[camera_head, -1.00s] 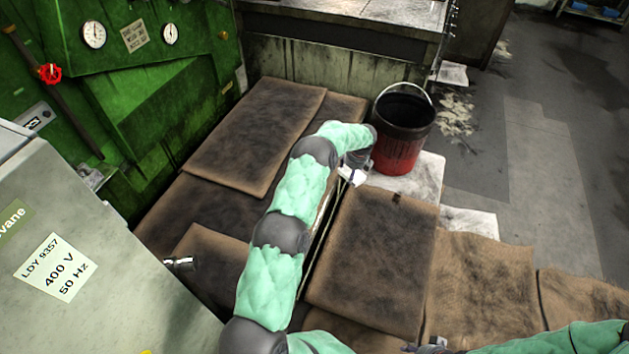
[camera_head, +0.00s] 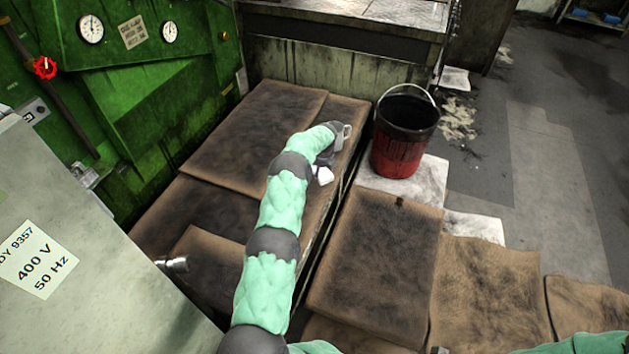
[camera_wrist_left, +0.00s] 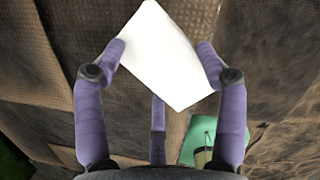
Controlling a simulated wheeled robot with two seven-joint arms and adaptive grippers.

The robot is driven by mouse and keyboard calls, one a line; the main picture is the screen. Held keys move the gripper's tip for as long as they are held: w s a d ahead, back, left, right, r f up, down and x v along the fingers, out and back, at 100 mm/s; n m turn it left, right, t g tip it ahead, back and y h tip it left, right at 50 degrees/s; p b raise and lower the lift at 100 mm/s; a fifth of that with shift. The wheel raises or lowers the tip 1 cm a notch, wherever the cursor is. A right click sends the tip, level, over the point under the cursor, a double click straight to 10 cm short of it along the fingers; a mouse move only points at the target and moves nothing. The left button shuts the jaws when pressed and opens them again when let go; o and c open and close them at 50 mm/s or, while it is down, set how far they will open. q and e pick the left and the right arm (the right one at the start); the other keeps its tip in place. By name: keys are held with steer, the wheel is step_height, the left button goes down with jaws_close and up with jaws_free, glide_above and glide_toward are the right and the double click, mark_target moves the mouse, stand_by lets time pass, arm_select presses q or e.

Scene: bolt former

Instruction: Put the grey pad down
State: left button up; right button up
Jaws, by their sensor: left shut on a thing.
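The grey pad (camera_wrist_left: 168,55), pale and almost white, sits between the fingers of my left gripper (camera_wrist_left: 162,52) in the left wrist view. The fingers are shut on its two sides, with a third finger below it. In the head view my left gripper (camera_head: 326,160) is over the edge of the brown mats, left of the bucket, with a small pale bit of the pad (camera_head: 322,175) showing. The arm hides most of the pad there. Of my right arm, only a sleeve and a small dark tip (camera_head: 438,350) show at the bottom edge.
Brown worn mats (camera_head: 255,135) cover the raised step and the floor in front (camera_head: 375,260). A black and red bucket (camera_head: 403,135) stands on pale sheets (camera_head: 425,180). A green machine (camera_head: 150,80) and grey cabinet (camera_head: 80,260) bound the left. Open floor lies right.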

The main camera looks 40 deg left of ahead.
arm_select(q)
steer(key=a+f, duration=0.1)
steer(key=a+f+b, duration=0.1)
steer(key=shift+s+f, duration=0.3)
steer(key=x, duration=0.1)
steer(key=b+x, duration=0.1)
steer(key=x, duration=0.1)
steer(key=shift+s+a+f, duration=0.1)
steer(key=shift+s+f, duration=0.15)
steer(key=shift+f, duration=0.15)
steer(key=shift+r, duration=0.1)
steer(key=o, duration=1.2)
steer(key=p+v, duration=0.4)
steer(key=v, duration=0.8)
steer(key=shift+s+p, duration=0.1)
steer(key=shift+p, duration=0.25)
